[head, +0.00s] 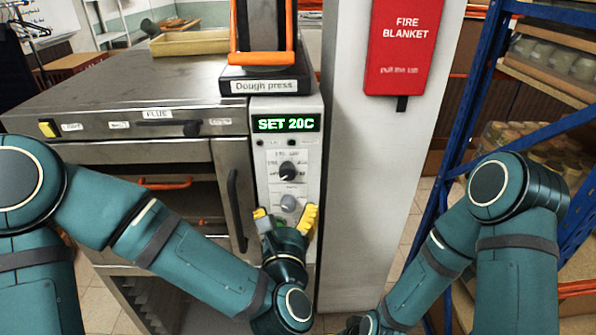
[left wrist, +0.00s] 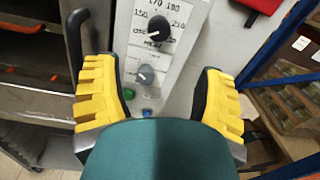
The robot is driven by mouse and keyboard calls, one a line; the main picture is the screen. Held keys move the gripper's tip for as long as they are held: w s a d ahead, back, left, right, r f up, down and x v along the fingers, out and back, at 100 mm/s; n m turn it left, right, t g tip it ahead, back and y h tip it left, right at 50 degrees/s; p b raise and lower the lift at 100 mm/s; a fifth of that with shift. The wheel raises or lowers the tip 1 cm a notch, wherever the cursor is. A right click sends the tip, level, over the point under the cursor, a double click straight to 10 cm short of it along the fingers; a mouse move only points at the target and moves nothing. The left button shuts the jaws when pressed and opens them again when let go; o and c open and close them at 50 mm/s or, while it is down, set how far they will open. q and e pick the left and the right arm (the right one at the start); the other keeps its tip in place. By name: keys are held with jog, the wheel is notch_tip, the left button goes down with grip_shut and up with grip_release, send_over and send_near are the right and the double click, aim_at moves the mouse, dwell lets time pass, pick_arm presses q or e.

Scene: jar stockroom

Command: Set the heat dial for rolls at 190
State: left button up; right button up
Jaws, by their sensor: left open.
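The black heat dial (head: 288,171) is on the oven's pale control panel (head: 260,196), under a green display (head: 286,124) reading "SET 20C". In the left wrist view the dial (left wrist: 158,28) has printed numbers around it, 150 and 210 among them; its pointer direction is not clear. A grey knob (head: 289,203) sits below it and also shows in the left wrist view (left wrist: 145,75). My left gripper (head: 285,213) is open, its yellow fingers spread either side of the panel's lower part, below the black dial and holding nothing. My right gripper is almost wholly below the head view.
The oven door handle (head: 237,210) stands out just left of the panel. A dough press (head: 264,80) sits on top. A white pillar (head: 362,170) with a red fire blanket pouch (head: 404,46) is at the right, then blue shelving (head: 462,110).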

aim_at(287, 176)
pick_arm(q)
jog(key=w+p, duration=0.2)
jog(key=w, duration=1.1)
jog(key=shift+w+d, duration=0.15)
jog(key=shift+w, duration=0.25)
jog(key=shift+o, duration=0.2)
grip_shut()
